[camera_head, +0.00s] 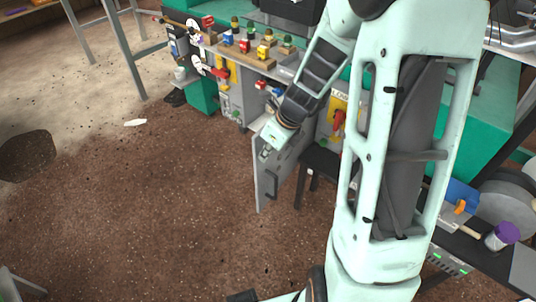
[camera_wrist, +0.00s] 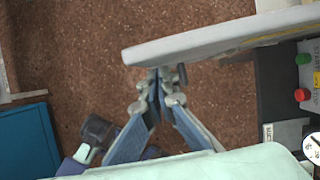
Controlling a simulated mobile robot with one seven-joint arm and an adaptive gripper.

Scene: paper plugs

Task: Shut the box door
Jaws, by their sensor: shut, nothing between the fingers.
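The box door (camera_head: 267,187) is a light grey panel with a dark handle, standing open and jutting out from the row of equipment. In the wrist view its edge (camera_wrist: 220,37) crosses the upper right. The grey box with a yellow panel and red switch (camera_head: 338,122) is beside it, partly hidden by my arm. My gripper (camera_head: 265,151) is at the upper left part of the door. In the wrist view my gripper (camera_wrist: 158,76) is shut and empty, its tips right by the door's left end. I cannot tell whether they touch.
A control panel with green and red buttons (camera_wrist: 302,78) is at the right of the wrist view. A dark stool or table leg (camera_head: 301,185) stands right of the door. A shelf with coloured plugs (camera_head: 240,48) is behind. The brown floor (camera_head: 150,210) to the left is open.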

